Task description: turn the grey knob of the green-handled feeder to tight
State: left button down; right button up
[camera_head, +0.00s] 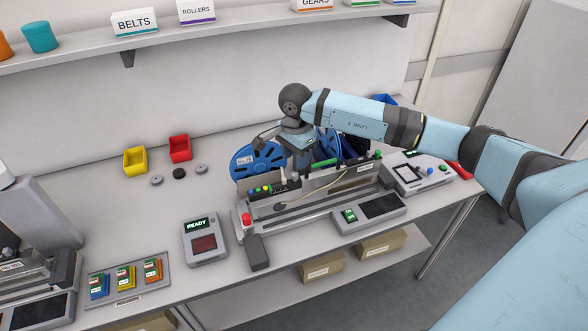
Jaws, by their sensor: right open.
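The feeder with the green handle (323,163) stands in the machine on the bench, between blue reels. The blue reel (250,163) on its left carries a small label. My right gripper (303,170) comes down over this feeder from above, just left of the green handle, and its jaws are open. My wrist and gripper cover part of the feeder. I cannot make out the grey knob; it is hidden or too small to tell. Whether the gripper touches anything is unclear. My left gripper is out of view.
A red button (246,218) stands at the machine's front left. A READY box (204,242) and a tray of coloured parts (128,279) lie further left. Yellow (135,161) and red (180,148) bins stand behind. A shelf (240,33) runs above. The left bench middle has free room.

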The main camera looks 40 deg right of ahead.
aim_at(295, 174)
notch_tip(295, 174, down, 6)
jog(key=shift+f+p, duration=0.1)
jog(key=shift+p, duration=0.4)
jog(key=shift+c, duration=0.4)
grip_shut()
